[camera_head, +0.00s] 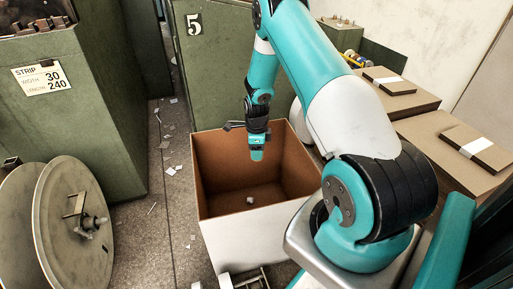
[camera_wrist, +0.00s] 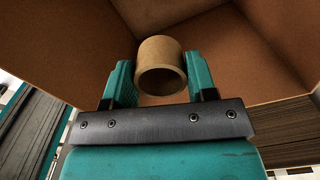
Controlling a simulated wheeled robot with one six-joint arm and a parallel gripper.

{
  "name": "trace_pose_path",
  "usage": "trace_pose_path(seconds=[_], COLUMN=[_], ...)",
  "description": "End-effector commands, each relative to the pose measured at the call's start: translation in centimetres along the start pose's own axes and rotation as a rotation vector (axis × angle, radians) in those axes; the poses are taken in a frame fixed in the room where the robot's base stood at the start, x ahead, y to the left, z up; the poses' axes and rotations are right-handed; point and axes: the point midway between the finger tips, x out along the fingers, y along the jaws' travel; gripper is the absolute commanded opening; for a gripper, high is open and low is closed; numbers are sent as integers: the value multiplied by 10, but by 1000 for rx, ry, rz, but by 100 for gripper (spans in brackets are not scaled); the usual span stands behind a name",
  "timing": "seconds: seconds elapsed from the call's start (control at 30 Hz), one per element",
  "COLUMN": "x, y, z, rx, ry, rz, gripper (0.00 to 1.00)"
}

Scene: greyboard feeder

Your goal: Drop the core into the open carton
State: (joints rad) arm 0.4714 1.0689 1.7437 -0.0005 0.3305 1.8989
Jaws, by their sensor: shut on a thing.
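The core (camera_wrist: 161,62) is a short tan cardboard tube. In the wrist view it sits between the two teal fingers of my gripper (camera_wrist: 160,80), which is shut on it. The open carton (camera_head: 238,160) is a large box, brown inside and white on its front wall. My gripper (camera_head: 257,152) hangs down over the carton's opening in the head view, where the core is too small to make out. The carton's brown inner walls (camera_wrist: 240,50) surround the core in the wrist view. A small pale piece (camera_head: 250,200) lies on the carton's floor.
A green cabinet (camera_head: 100,130) with a strip label stands at left, and another marked 5 (camera_head: 220,60) stands behind the carton. Large grey reels (camera_head: 75,225) lean at lower left. Board stacks (camera_head: 450,140) lie at right. Paper scraps litter the floor.

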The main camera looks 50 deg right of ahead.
Motion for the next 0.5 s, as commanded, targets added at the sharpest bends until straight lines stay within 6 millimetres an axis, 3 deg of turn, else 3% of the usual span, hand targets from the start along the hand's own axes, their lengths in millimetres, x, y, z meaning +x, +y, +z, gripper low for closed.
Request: trace_pose_path(seconds=[0.1,0.4,0.43,0.5], x=[14,14,14,14], y=[0,0,-1,0], z=[0,0,0,0], rx=[0,1,1,1], ry=[0,0,0,0], rz=[-1,-1,-1,-1], gripper=[30,30,56,72])
